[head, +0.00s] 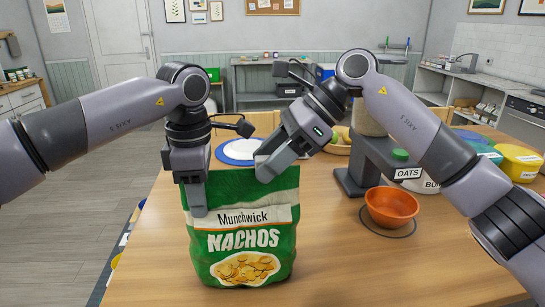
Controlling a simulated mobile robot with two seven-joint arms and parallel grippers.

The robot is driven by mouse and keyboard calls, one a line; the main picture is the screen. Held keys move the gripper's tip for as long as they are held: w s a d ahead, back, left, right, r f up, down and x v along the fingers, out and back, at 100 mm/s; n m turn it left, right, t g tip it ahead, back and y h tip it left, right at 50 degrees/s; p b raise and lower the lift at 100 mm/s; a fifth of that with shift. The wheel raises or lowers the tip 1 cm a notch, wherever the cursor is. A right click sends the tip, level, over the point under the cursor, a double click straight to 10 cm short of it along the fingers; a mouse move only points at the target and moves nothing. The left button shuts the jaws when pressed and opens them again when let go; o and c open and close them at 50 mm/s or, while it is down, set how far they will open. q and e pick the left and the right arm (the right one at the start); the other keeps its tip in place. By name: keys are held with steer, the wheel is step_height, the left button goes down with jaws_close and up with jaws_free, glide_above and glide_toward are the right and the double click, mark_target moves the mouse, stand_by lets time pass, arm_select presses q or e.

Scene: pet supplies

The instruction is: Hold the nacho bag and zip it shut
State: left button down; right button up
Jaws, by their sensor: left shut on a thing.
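The green nacho bag (246,240) stands upright on the wooden table, its printed front facing me. My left gripper (197,208) points down at the bag's top left corner and is shut on it, with a finger in front of the bag. My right gripper (264,173) reaches in from the right to the bag's top edge, right of the middle. Its fingers overlap, so I cannot see whether they are open or shut, or whether they touch the zip. Most of the zip along the top edge cannot be made out.
An orange bowl (391,207) sits on a dark round mat right of the bag. A grey dispenser (371,160), a container with a green lid and a yellow tub (519,161) stand further right. A blue-rimmed white plate (238,151) lies behind the bag. The table front is clear.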

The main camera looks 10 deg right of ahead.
steer(key=v, duration=1.2)
steer(key=shift+s, duration=0.1)
